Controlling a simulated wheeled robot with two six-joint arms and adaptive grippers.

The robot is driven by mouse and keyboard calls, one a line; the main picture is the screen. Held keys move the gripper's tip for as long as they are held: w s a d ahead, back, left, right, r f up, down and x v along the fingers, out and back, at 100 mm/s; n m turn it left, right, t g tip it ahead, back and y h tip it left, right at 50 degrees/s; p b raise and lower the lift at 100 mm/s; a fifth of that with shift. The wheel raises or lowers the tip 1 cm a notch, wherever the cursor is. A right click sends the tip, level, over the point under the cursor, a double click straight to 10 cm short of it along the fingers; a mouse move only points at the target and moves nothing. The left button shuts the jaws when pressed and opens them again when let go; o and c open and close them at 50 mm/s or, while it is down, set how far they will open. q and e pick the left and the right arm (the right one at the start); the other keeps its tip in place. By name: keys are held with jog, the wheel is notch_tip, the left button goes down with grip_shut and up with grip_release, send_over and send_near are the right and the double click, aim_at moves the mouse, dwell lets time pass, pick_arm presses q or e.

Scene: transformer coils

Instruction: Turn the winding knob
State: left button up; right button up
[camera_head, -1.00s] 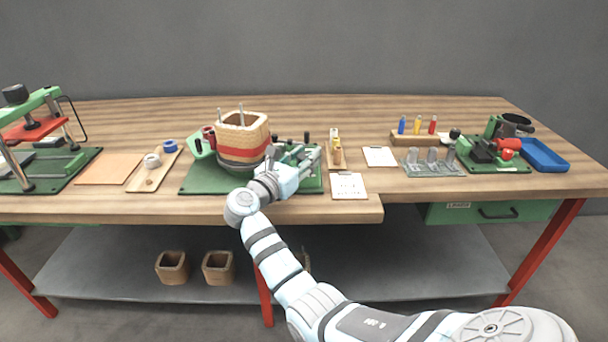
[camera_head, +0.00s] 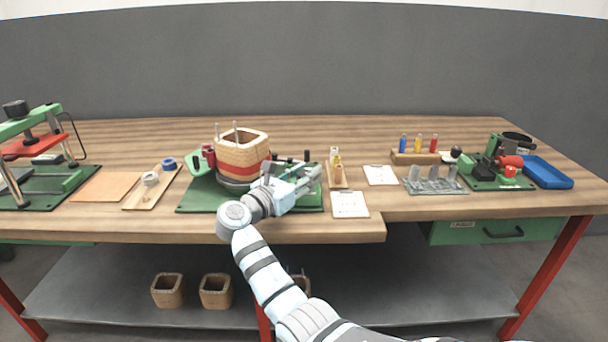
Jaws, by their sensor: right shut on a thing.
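The winder stands on a green base (camera_head: 196,199) at the left-middle of the bench. It carries a square tan coil (camera_head: 240,153) with a red band low on its side. My right gripper (camera_head: 314,174) is at the grey mechanism just right of the coil, above the green base. It is shut on a small part there, which looks to be the winding knob; the fingers hide most of it. My left gripper is not in view.
A green-and-red press (camera_head: 33,140) stands far left.

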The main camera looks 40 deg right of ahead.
dwell(0.5)
jog(key=o, duration=1.2)
jog(key=shift+c, duration=0.2)
jog(key=shift+a, duration=0.1)
jog(key=v, duration=1.2)
jog(key=shift+f, duration=0.1)
